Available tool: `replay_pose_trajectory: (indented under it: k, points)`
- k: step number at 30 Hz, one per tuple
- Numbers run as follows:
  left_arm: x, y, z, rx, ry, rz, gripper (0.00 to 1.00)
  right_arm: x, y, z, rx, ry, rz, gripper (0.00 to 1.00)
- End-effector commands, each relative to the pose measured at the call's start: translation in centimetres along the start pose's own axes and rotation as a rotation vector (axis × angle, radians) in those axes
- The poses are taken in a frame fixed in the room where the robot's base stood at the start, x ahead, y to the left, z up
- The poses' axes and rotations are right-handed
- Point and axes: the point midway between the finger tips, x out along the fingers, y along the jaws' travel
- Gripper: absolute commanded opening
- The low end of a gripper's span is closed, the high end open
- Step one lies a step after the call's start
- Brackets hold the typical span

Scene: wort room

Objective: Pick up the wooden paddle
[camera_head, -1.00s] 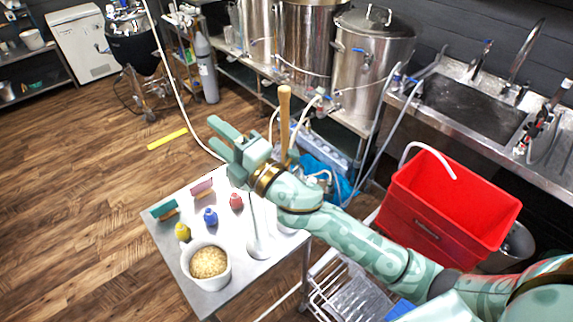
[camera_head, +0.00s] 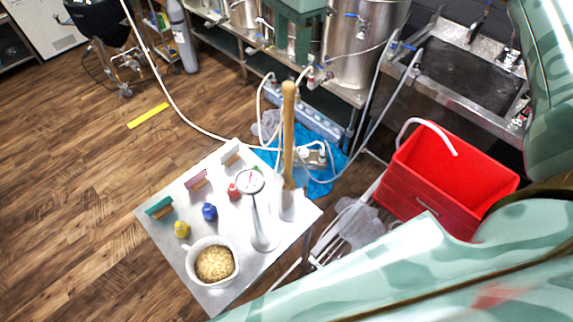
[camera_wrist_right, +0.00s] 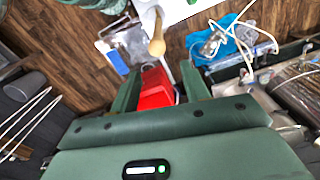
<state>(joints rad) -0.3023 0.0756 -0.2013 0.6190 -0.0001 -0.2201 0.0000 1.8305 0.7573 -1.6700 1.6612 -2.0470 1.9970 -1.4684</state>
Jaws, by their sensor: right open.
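The wooden paddle (camera_head: 288,135) stands upright, its long handle pointing up from a pale holder (camera_head: 291,208) at the back right of the small table (camera_head: 215,300). Its lower end is hidden in the holder. My left gripper is not in view.
The table also holds a mug of grain (camera_head: 214,263), a dial gauge on a stem (camera_head: 251,181), small bottles (camera_head: 210,211) and coloured blocks (camera_head: 159,207). A red bin (camera_head: 440,185) stands to the right. Steel kettles (camera_head: 355,50) and a sink are behind.

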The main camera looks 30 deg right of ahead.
Motion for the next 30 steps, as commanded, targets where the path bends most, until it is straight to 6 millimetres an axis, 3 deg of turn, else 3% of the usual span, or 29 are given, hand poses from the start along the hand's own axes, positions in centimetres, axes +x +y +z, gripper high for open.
replay_pose_trajectory:
  k: [3,9,16,24,30]
  points:
    - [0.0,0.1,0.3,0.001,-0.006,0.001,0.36,3.3,0.1,0.1,-0.002,-0.002,0.007,0.46]
    - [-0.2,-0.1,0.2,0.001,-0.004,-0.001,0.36,7.2,0.1,0.2,-0.001,-0.003,0.004,0.46]
    - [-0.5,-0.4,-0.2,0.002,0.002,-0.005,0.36,9.2,0.2,0.3,-0.002,-0.004,0.003,0.46]
    - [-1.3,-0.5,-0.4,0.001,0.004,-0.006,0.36,13.2,0.5,0.6,-0.001,-0.005,0.003,0.46]
    - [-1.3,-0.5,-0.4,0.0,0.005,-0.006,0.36,13.7,0.4,0.6,-0.002,-0.005,0.0,0.46]
